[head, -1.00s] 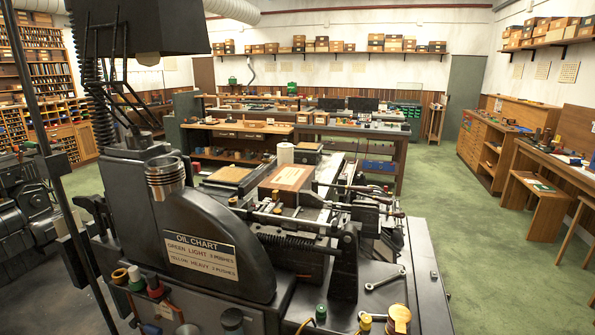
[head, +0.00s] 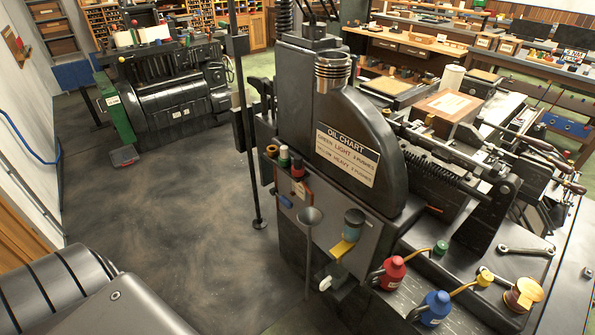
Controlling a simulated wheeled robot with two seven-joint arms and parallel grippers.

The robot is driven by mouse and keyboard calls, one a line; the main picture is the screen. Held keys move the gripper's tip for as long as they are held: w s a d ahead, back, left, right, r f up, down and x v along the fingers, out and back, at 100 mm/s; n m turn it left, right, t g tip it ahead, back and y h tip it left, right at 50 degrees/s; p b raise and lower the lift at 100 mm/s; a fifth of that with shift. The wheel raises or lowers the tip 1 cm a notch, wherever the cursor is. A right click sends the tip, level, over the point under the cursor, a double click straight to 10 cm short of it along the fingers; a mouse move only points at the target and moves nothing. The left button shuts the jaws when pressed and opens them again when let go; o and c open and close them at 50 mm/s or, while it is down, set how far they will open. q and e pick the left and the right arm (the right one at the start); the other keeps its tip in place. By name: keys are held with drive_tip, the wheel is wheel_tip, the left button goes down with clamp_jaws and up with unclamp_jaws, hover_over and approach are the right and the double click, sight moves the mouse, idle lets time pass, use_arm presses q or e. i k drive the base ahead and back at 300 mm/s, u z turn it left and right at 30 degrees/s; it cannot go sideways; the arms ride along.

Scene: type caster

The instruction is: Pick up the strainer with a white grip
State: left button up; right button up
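A small item with a white end (head: 325,284) and a grey metal part hangs low on the side of the black casting machine (head: 372,120), under a yellow piece. It may be the strainer with the white grip, but it is too small to be sure. A grey funnel-shaped piece with a long thin stem (head: 309,216) hangs just left of it. Neither of my grippers is in view.
Red (head: 391,272) and blue (head: 436,307) oil cans stand on the machine's front ledge. A wrench (head: 526,250) and a wooden spool (head: 523,294) lie to the right. Another black machine (head: 175,95) stands behind left. Dark floor (head: 165,210) between is clear.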

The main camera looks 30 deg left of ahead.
sight(284, 149)
drive_tip(key=u, duration=2.4)
drive_tip(key=i, duration=1.7)
drive_tip(key=z, duration=2.85)
drive_tip(key=k, duration=0.5)
drive_tip(key=u, duration=0.75)
